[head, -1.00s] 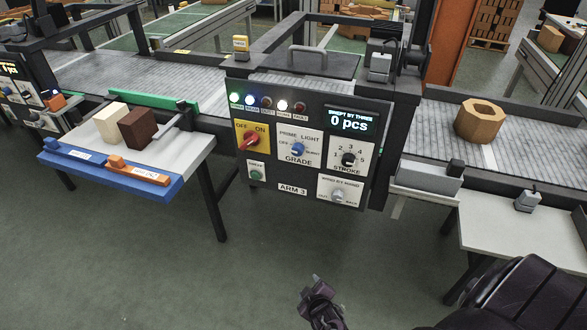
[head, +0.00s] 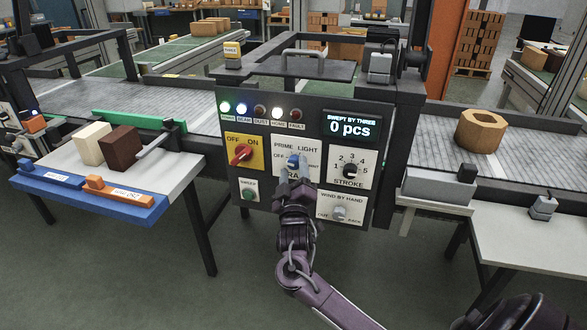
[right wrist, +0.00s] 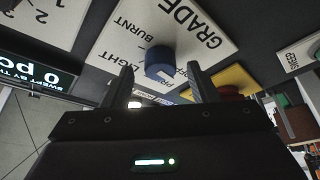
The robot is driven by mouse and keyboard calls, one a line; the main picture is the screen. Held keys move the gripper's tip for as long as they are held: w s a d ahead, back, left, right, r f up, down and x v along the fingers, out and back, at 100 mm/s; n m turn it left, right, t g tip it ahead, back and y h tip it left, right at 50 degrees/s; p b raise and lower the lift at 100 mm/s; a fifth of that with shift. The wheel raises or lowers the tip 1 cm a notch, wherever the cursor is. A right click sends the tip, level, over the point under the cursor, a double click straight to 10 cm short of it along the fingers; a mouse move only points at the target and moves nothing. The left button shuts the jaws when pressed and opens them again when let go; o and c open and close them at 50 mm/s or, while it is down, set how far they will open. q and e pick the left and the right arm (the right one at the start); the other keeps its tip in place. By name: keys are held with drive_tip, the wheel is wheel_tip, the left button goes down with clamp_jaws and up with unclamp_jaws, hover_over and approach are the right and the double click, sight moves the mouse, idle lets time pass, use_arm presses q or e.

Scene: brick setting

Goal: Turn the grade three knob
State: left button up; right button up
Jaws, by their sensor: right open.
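The blue grade knob (head: 294,161) sits on a white plate in the middle of the dark ARM 3 panel (head: 300,119). The plate reads PRIME, LIGHT, OFF and BURNT; I cannot tell clearly where the knob points. My right gripper (head: 298,180) is raised in front of the plate and hides its lower part, including most of the word GRADE. In the right wrist view the blue knob (right wrist: 160,62) shows between the two open fingertips of my gripper (right wrist: 160,72). The fingers appear apart from it. My left gripper is not in view.
Close around are the red OFF/ON switch (head: 241,153), the black stroke knob (head: 350,171), the grey wind-by-hand knob (head: 340,213) and the green button (head: 249,194). The display (head: 351,127) reads 0 pcs. A side table (head: 185,177) holds cream and brown blocks.

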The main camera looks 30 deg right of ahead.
drive_tip(key=shift+w+d+r, duration=0.1)
drive_tip(key=shift+w+d, duration=0.2)
drive_tip(key=shift+w, duration=0.2)
drive_tip(key=c, duration=1)
drive_tip(key=shift+o, duration=0.2)
